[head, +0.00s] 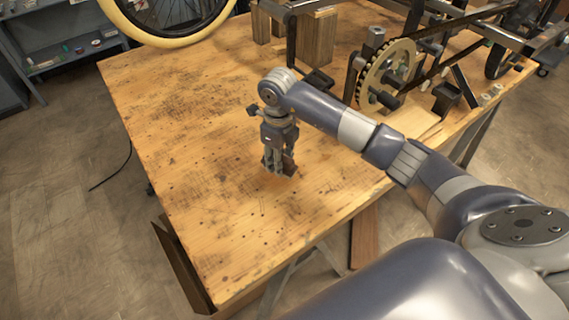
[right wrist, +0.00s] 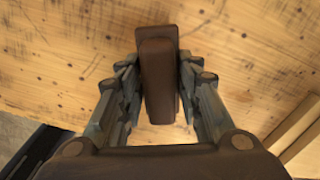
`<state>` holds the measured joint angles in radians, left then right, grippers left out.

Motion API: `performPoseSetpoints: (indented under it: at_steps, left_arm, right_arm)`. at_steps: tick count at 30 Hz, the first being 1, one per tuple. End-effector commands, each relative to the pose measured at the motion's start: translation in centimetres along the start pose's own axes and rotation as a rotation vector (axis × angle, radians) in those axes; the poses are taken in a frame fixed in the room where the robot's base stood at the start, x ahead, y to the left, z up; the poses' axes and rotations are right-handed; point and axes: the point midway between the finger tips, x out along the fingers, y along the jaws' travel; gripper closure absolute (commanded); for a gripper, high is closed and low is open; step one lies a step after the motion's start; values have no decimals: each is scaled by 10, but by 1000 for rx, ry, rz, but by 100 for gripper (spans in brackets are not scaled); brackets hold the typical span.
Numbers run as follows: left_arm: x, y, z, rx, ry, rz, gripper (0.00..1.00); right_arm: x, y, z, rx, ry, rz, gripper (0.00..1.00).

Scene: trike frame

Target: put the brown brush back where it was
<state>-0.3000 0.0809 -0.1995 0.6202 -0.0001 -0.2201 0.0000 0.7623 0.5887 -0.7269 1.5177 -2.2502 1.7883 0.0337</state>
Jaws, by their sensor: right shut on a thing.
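The brown brush (right wrist: 158,75) is between the fingers of my right gripper in the right wrist view, and the fingers are shut on it. In the head view my right gripper (head: 277,166) points down over the wooden workbench (head: 180,150), near its middle front. A dark brown bit of the brush (head: 289,168) shows at the fingertips, at or just above the bench top; I cannot tell if it touches. The fingers hide most of the brush in the head view. My left gripper is not in view.
A trike frame with a chainring (head: 384,75) stands at the back right of the bench. Wooden blocks (head: 317,38) and a pale-tired wheel (head: 170,15) are at the back. A flat wooden board (head: 415,122) lies at right. The bench's left side is clear.

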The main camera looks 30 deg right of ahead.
Motion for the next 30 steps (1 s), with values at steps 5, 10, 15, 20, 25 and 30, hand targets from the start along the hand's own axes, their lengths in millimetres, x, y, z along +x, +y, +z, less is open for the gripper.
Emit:
performPoseSetpoints:
  at_steps: [5, 10, 15, 20, 25, 30]
  left_arm:
    - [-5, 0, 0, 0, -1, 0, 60]
    - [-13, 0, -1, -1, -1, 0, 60]
    - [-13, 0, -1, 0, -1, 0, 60]
    - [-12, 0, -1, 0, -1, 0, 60]
    - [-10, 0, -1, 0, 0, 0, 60]
    - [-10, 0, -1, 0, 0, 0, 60]
  right_arm:
    - [1, -12, -10, 2, 3, -1, 90]
    - [27, -10, -10, 0, 3, 4, 90]
    - [37, -12, -9, -1, -1, -1, 90]
    - [37, -12, -9, -1, 0, -1, 90]
    - [40, -12, -9, -1, 0, -1, 54]
    - [40, -12, -9, -1, 0, -1, 48]
